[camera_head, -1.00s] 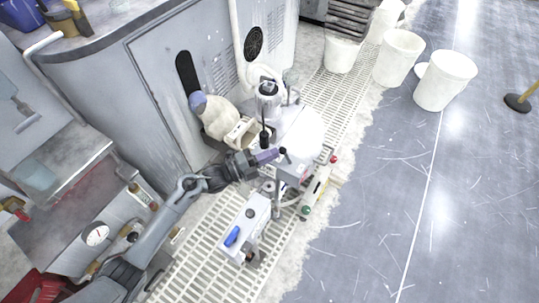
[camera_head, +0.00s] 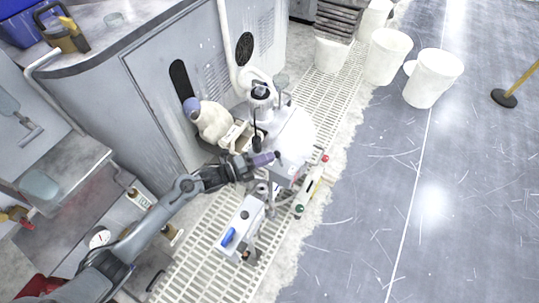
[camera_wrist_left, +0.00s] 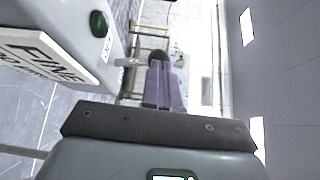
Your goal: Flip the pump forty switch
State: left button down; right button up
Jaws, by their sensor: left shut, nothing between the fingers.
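My left gripper (camera_head: 270,157) has purple fingers, shut and empty. It is at the front of the white polishing machine (camera_head: 294,130), above the floor grating. In the left wrist view the shut fingers (camera_wrist_left: 165,88) point at a dark round knob (camera_wrist_left: 158,57), which they partly cover; I cannot tell whether they touch it. A grey box with a green button (camera_wrist_left: 99,23) and a plate lettered "FINE" (camera_wrist_left: 45,55) are to their left. I cannot read any label for pump forty, so I cannot tell which control is its switch. My right gripper is not in view.
A stuffed white bag (camera_head: 213,122) leans by the grey cabinet.

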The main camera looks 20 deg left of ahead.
pick_arm(q)
jog(key=d+m+y+p, duration=0.1)
jog(key=p, duration=0.1)
jog(key=d+r+m+g+y+p, duration=0.1)
jog(key=p, duration=0.1)
jog(key=d+r+m+p, duration=0.1)
jog(key=m, duration=0.1)
jog(key=shift+s+d+g+y+p, duration=0.2)
jog(key=shift+g+y+p, duration=0.1)
jog(key=shift+y+p, duration=0.1)
jog(key=shift+d+m+y+p, duration=0.4)
jog(key=shift+d+p, duration=0.1)
jog(key=shift+p, duration=0.15)
jog(key=shift+w+d+f+g, duration=0.1)
jog(key=shift+f+g, duration=0.2)
jog(key=shift+r, duration=0.15)
jog(key=shift+r+p, duration=0.55)
jog(key=shift+r, duration=0.1)
